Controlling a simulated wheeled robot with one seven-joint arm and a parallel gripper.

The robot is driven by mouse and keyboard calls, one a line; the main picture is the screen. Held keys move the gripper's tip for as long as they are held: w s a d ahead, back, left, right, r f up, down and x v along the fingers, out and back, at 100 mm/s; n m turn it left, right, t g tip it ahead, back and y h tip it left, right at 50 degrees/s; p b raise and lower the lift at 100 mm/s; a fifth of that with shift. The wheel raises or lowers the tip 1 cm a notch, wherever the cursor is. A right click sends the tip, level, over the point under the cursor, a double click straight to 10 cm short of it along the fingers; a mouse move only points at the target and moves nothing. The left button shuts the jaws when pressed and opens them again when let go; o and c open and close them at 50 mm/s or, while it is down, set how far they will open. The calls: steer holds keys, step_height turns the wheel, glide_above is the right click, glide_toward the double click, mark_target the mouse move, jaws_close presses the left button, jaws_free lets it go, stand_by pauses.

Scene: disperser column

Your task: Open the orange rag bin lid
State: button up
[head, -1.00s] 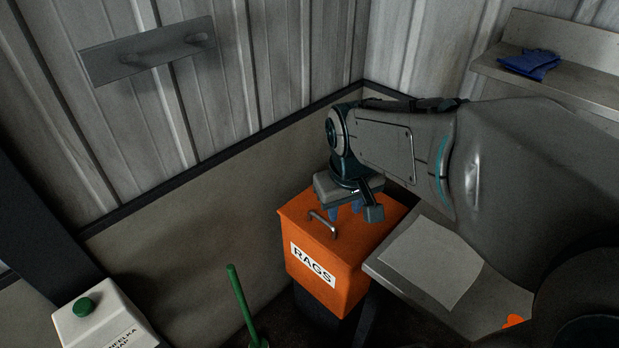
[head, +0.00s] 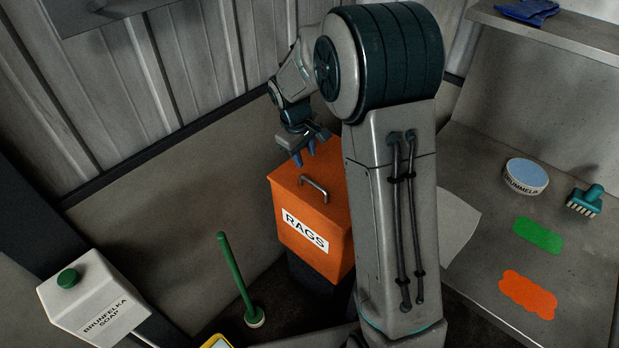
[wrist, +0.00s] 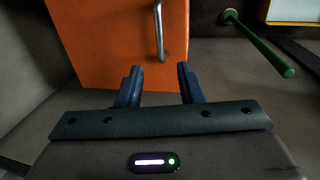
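The orange rag bin (head: 308,240), labelled RAGS, stands in the corner with its lid (head: 300,190) shut. A metal bar handle (head: 314,188) sits on top of the lid. My gripper (head: 304,158) is above the back edge of the lid, behind the handle, with its fingers apart and nothing between them. In the wrist view, my open blue fingers (wrist: 160,72) point toward the orange lid (wrist: 105,40). The handle (wrist: 160,28) shows there ahead of the gap between the fingers, apart from them.
A soap dispenser (head: 92,305) stands at the lower left. A green-handled tool (head: 237,275) stands left of the bin. A bench (head: 480,270) on the right bears a round tin (head: 525,178), a brush (head: 585,201), and green and orange patches. Blue gloves (head: 527,11) lie on a shelf.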

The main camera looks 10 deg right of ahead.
mark_target(311, 182)
steer(key=f, duration=0.3)
steer(key=d+f, duration=0.1)
steer(key=f, duration=0.3)
steer(key=w+f, duration=0.1)
steer(key=f, duration=0.3)
steer(key=shift+w+d, duration=0.1)
steer(key=shift+d, duration=0.3)
steer(key=shift+r, duration=0.1)
jaws_close()
